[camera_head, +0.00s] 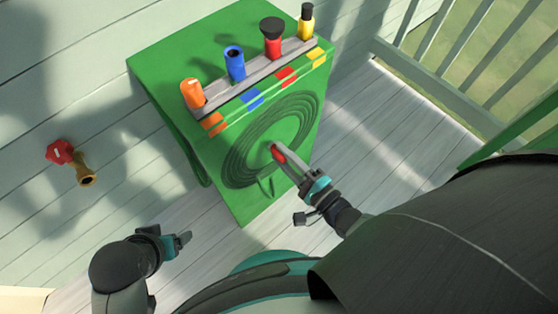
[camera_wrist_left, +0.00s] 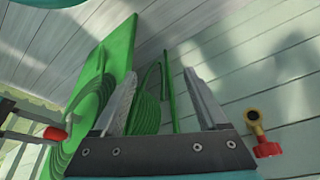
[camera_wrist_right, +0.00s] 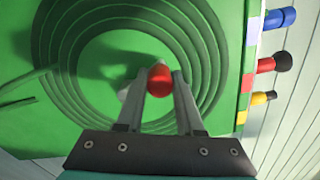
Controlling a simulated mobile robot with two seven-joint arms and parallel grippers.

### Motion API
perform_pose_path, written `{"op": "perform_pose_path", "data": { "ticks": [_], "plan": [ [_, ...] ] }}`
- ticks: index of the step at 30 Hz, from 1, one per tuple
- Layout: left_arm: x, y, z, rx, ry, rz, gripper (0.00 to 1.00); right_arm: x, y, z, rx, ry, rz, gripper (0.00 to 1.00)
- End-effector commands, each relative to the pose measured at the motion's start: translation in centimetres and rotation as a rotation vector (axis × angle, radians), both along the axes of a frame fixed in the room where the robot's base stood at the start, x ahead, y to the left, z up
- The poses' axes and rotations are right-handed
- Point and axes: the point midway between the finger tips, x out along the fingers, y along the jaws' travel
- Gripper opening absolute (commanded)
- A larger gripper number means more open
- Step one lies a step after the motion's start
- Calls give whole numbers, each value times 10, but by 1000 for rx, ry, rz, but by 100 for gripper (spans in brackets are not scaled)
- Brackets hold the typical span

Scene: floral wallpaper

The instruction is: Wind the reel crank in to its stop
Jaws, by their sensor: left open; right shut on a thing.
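The green reel (camera_head: 236,165) is on the front of a green box, ringed by coiled green hose. Its red crank knob (camera_head: 276,150) is near the middle of the coil. My right gripper (camera_head: 281,158) is shut on this knob, which also shows between its fingers in the right wrist view (camera_wrist_right: 160,80). The crank's arm is mostly hidden by the gripper. My left gripper (camera_head: 186,240) is open and empty, low and left of the box. In the left wrist view, its fingers (camera_wrist_left: 160,95) are apart with green hose behind them, and the red knob (camera_wrist_left: 54,133) is at far left.
On the box top (camera_head: 185,55) a grey rack (camera_head: 262,75) holds orange, blue, red and yellow nozzles above matching colour patches. A brass tap with a red handle (camera_head: 60,151) is on the left wall. Plank floor right of the box is clear.

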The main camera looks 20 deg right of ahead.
Motion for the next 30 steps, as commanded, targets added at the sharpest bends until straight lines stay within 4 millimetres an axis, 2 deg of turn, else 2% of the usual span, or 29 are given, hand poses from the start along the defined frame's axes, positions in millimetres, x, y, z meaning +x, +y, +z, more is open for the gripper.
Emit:
{"op": "perform_pose_path", "data": {
  "ticks": [5, 15, 30],
  "plan": [
    [1, 0, 3, -2, -8, 1, 75, 4, -11, 4, 145, 51, -1, 0],
    [-1, 1, 27, -5, -38, 2, 75, 9, -25, 6, 350, 125, -1, 0],
    [-2, 1, 37, -6, -51, 2, 75, 11, -31, 7, 438, 158, -3, 0]
  ]
}}
